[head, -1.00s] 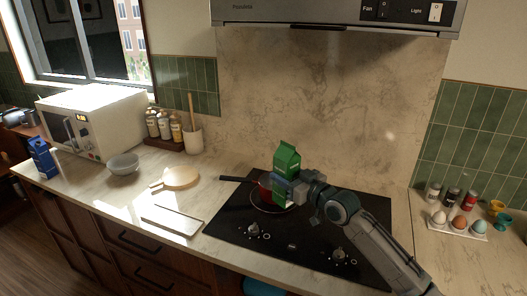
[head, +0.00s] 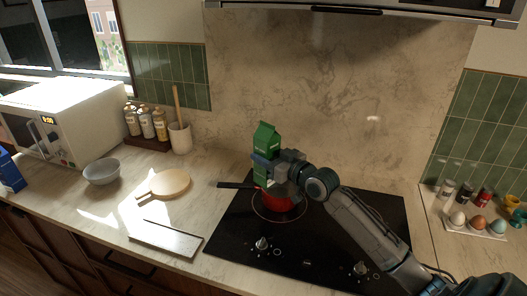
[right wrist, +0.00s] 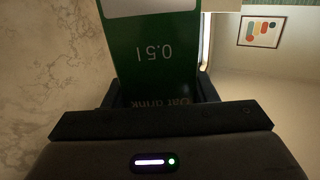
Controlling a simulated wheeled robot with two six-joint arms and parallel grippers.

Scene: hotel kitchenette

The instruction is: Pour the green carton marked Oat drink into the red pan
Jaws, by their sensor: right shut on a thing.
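The green carton (head: 266,138) is upright or nearly so in the head view, with its gabled top uppermost. My right gripper (head: 272,170) is shut on it and holds it at the red pan. In the right wrist view the carton (right wrist: 155,60) fills the space between the fingers, with "0.5 l" and "Oat drink" upside down. The red pan (head: 284,208) sits on the black hob, its dark handle pointing left. My gripper and wrist hide much of the pan's far side and inside. My left gripper is not in view.
The black hob (head: 318,240) has knobs at its front. A round wooden board (head: 168,184), a rectangular board (head: 165,240) and a grey bowl (head: 101,172) lie to the left. An egg tray (head: 474,232) stands at the right. The range hood (head: 350,12) hangs above.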

